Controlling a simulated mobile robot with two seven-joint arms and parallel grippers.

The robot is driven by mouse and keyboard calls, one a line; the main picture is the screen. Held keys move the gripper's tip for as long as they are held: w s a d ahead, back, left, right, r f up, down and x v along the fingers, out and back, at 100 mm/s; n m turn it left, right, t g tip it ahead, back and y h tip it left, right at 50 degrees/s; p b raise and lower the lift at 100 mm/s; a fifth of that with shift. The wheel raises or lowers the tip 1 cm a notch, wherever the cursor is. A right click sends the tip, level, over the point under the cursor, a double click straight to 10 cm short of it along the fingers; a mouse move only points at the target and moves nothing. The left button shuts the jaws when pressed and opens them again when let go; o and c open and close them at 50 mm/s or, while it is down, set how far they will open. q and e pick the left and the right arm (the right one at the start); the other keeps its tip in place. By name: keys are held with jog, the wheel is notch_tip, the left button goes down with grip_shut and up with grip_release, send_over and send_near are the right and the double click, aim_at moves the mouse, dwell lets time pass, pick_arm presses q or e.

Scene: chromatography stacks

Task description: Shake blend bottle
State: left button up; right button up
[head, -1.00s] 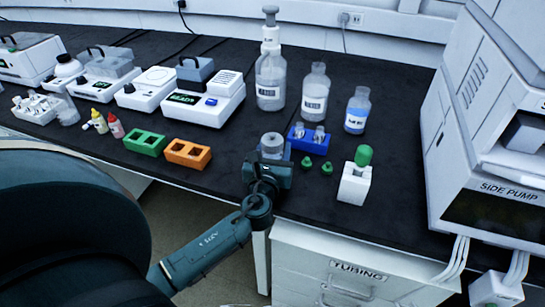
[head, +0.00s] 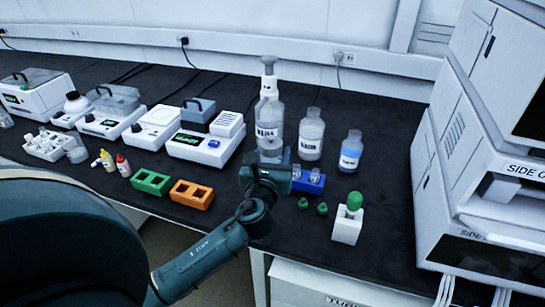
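My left gripper (head: 265,172) is in the middle of the head view, its arm coming in from the lower left. It is shut on a small clear bottle (head: 271,152), which is partly hidden by the fingers and overlaps the base of a tall pump-top bottle (head: 269,118) behind it. The held bottle's label cannot be read. A clear labelled bottle (head: 312,137) and a smaller bottle with blue liquid (head: 350,152) stand upright to the right. My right gripper is not in view.
A blue rack (head: 311,181) holding small vials is close to the right of my gripper. Green caps (head: 303,203) and a white block with a green top (head: 348,221) lie nearby. Orange (head: 191,194) and green (head: 152,183) racks are left. A large white instrument (head: 490,225) bounds the right side.

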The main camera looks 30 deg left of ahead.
aim_at(272, 137)
pick_arm(q)
notch_tip(272, 137, up, 2)
jog(key=shift+r+p, duration=0.2)
jog(key=shift+p, duration=0.45)
notch_tip(272, 137, up, 3)
jog(key=shift+f, duration=0.1)
notch_tip(272, 137, up, 4)
jog(key=shift+r, duration=0.15)
notch_tip(272, 137, down, 8)
jog(key=shift+s+r, duration=0.1)
jog(key=shift+r, duration=0.05)
notch_tip(272, 137, up, 7)
jog(key=shift+f, duration=0.1)
notch_tip(272, 137, down, 7)
jog(key=shift+r, duration=0.1)
notch_tip(272, 137, up, 8)
jog(key=shift+f, duration=0.1)
notch_tip(272, 137, down, 8)
notch_tip(272, 137, up, 7)
jog(key=shift+r, duration=0.2)
jog(key=shift+f, duration=0.25)
notch_tip(272, 137, down, 7)
jog(key=shift+r, duration=0.3)
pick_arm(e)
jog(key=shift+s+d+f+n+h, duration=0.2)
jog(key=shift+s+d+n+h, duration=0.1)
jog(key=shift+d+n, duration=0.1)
